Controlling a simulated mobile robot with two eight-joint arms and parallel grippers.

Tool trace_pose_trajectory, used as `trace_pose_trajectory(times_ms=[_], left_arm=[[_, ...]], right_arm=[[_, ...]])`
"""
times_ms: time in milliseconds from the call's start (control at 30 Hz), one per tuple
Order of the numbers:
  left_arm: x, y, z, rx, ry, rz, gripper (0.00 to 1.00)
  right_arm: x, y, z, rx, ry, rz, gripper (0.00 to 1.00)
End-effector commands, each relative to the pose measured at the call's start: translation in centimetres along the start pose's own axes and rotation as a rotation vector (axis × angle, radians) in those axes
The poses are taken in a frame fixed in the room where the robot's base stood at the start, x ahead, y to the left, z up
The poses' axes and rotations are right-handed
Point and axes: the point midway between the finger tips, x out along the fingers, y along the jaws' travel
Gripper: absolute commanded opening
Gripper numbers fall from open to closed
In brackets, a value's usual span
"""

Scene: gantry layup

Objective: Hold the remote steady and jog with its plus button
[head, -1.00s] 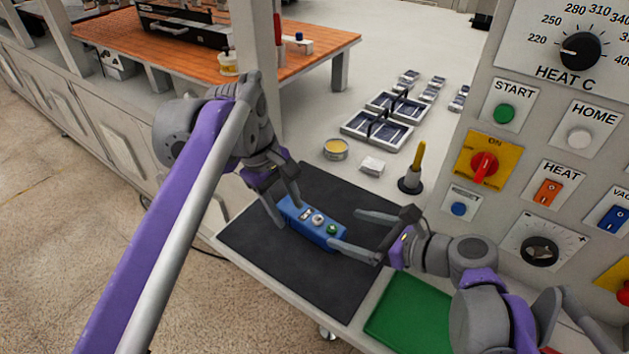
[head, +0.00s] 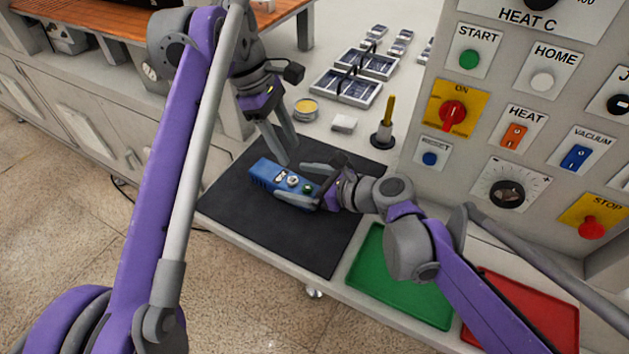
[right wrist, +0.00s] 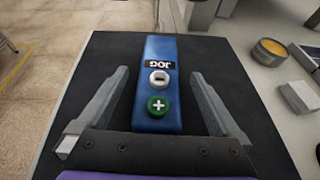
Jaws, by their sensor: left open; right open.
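The blue remote (head: 264,172) lies flat on the dark mat (head: 235,205). In the right wrist view the remote (right wrist: 160,85) shows a JOG label, a white minus button (right wrist: 159,79) and a green plus button (right wrist: 157,106), the plus nearest my palm. My right gripper (head: 290,180) is open, with its fingers on either side of the remote's plus end; the right wrist view shows gaps on both sides. My left gripper (head: 291,157) is open and empty, its fingers pointing down by the remote's far side. Whether it touches the remote I cannot tell.
A green tray (head: 375,262) and a red tray (head: 545,325) lie at the front right. A control panel (head: 480,115) stands on the right. A yellow tin (head: 306,108), a white block (head: 344,123) and a yellow-handled tool (head: 386,122) stand behind the mat.

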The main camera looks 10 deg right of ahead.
Motion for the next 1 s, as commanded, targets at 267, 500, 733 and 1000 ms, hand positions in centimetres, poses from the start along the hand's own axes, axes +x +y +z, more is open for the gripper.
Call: trace_pose_trajectory(times_ms=[267, 500, 733, 1000], left_arm=[[0.0, 0.0, 0.0, 0.001, 0.0, 0.0, 0.5], [0.0, 0.0, 0.0, 0.001, 0.0, 0.0, 0.5], [0.0, 0.0, 0.0, 0.001, 0.0, 0.0, 0.5], [0.0, 0.0, 0.0, 0.001, 0.0, 0.0, 0.5]], right_arm=[[2.5, 0.0, 0.0, -0.001, 0.0, 0.0, 1.0], [2.7, 0.0, 0.0, 0.0, 0.0, -0.001, 1.0], [2.7, 0.0, 0.0, 0.0, 0.0, -0.001, 0.69], [2.7, 0.0, 0.0, 0.0, 0.0, -0.001, 0.21]])
